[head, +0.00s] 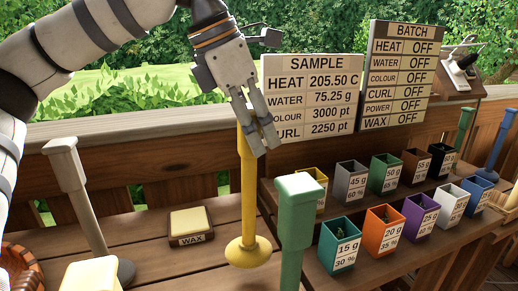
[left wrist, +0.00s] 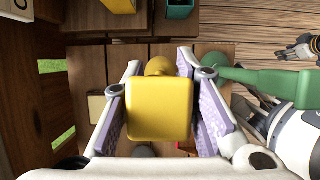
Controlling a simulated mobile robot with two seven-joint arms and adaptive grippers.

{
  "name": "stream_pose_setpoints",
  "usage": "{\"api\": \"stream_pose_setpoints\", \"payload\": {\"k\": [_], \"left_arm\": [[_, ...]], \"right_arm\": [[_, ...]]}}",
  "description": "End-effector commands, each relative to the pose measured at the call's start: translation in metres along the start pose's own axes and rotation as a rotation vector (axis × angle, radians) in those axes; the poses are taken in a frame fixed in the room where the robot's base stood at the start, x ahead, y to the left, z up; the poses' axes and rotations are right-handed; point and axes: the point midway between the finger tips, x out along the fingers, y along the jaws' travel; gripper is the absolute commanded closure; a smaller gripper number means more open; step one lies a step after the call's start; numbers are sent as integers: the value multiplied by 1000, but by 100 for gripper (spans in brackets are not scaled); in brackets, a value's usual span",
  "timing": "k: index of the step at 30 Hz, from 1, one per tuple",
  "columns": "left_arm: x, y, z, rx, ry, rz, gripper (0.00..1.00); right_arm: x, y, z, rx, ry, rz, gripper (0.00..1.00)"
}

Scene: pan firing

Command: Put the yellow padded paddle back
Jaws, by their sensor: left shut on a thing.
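The yellow padded paddle (head: 247,190) stands upright on a round yellow foot over the wooden deck in the head view. My left gripper (head: 262,135) reaches down from above and is shut on its upper part. In the left wrist view the square yellow head of the paddle (left wrist: 160,108) sits between the two purple-padded fingers of the left gripper (left wrist: 162,115). Whether the foot touches the deck is not clear. A dark, gripper-like part, perhaps my right gripper (left wrist: 300,48), shows small at the right edge; its jaws are unclear.
A green paddle (head: 297,220) stands close on the right, a grey one (head: 75,190) on the left. A wax block (head: 190,225) lies left of the yellow foot. Several labelled bins (head: 340,245) fill the right. The sample board (head: 312,95) stands behind.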

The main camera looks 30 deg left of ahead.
Motion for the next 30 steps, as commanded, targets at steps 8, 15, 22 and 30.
{"api": "stream_pose_setpoints", "payload": {"k": [8, 15, 22, 30], "left_arm": [[29, 6, -6, 0, 0, -1, 100], [35, 6, -8, 0, -3, 2, 100], [38, 6, -10, 0, -1, 1, 57], [38, 6, -10, -1, 0, 0, 53]], "right_arm": [[0, 0, 0, 0, 2, 0, 60], [0, 0, 0, 0, 2, 0, 60], [0, 0, 0, 0, 2, 0, 60], [0, 0, 0, 0, 1, 0, 60]]}}
